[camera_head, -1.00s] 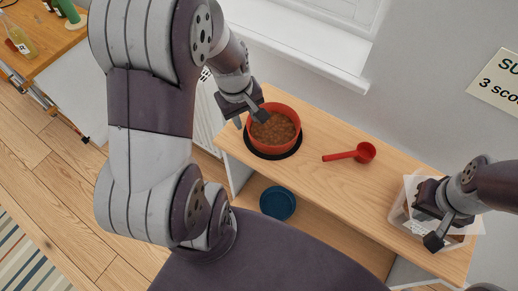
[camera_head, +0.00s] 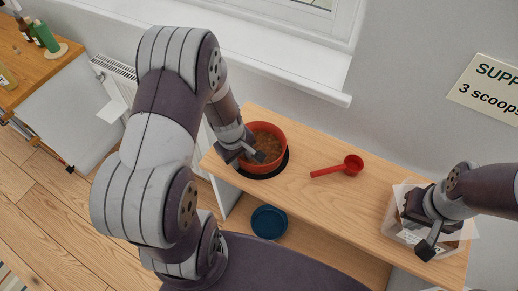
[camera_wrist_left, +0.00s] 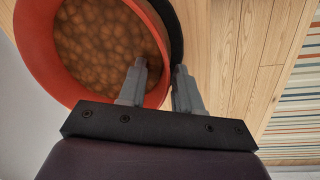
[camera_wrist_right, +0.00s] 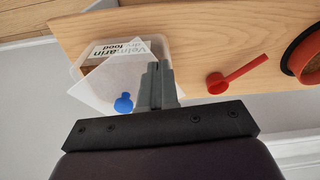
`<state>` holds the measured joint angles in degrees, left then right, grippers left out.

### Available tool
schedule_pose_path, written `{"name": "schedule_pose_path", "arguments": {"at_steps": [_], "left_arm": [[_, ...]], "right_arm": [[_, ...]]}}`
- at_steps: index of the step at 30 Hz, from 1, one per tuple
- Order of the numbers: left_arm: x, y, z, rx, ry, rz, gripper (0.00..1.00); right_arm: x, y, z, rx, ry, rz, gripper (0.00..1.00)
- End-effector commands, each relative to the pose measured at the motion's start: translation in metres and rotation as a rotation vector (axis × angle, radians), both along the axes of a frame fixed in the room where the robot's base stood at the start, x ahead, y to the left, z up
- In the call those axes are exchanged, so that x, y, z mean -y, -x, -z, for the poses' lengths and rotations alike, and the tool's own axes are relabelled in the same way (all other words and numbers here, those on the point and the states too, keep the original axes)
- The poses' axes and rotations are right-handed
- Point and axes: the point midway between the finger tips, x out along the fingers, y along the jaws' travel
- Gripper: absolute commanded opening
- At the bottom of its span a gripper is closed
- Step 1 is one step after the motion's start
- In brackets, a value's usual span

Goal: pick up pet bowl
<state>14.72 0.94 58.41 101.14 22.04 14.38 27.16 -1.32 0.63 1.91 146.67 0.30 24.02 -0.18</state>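The pet bowl (camera_head: 277,136) is red, full of brown kibble, and stands upright on a black round mat (camera_head: 285,160) on the wooden shelf top. It also shows in the left wrist view (camera_wrist_left: 38,55). My left gripper (camera_wrist_left: 160,72) straddles the bowl's rim, one finger inside over the kibble and one outside.
A red scoop (camera_head: 352,165) lies right of the bowl on the shelf top. A blue round dish (camera_head: 269,222) sits on the lower shelf. A white windowsill and wall stand behind; a side table (camera_head: 20,62) with bottles is at left.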

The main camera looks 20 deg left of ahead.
Motion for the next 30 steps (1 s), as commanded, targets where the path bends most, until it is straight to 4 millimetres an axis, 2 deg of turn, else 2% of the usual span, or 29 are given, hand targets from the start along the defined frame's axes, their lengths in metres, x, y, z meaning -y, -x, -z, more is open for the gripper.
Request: {"name": "schedule_pose_path", "arguments": {"at_steps": [1,4,5,17,20,25,30], "left_arm": [[0.000,0.000,0.000,0.000,0.000,0.000,0.34],[0.000,0.000,0.000,0.000,0.000,0.000,0.01],[0.000,0.000,0.000,0.000,0.001,0.000,0.00],[0.000,0.000,-0.005,0.000,0.001,0.000,0.00],[0.000,0.000,-0.015,0.001,0.000,0.001,0.00],[0.000,-0.001,-0.047,0.004,-0.001,0.002,0.00],[0.041,-0.003,-0.068,0.001,0.000,0.010,0.00]], "right_arm": [[0.000,0.000,0.000,0.000,0.000,0.000,0.00],[0.000,0.000,0.000,0.000,0.000,0.000,0.00],[0.000,0.000,0.000,0.000,0.000,0.000,0.00],[0.000,0.000,-0.001,0.000,0.000,0.000,0.00],[0.000,0.000,-0.004,0.000,0.000,0.000,0.00],[0.000,0.000,-0.010,0.000,0.000,0.000,0.00],[0.000,0.000,-0.015,0.000,0.000,0.000,0.00]]}}
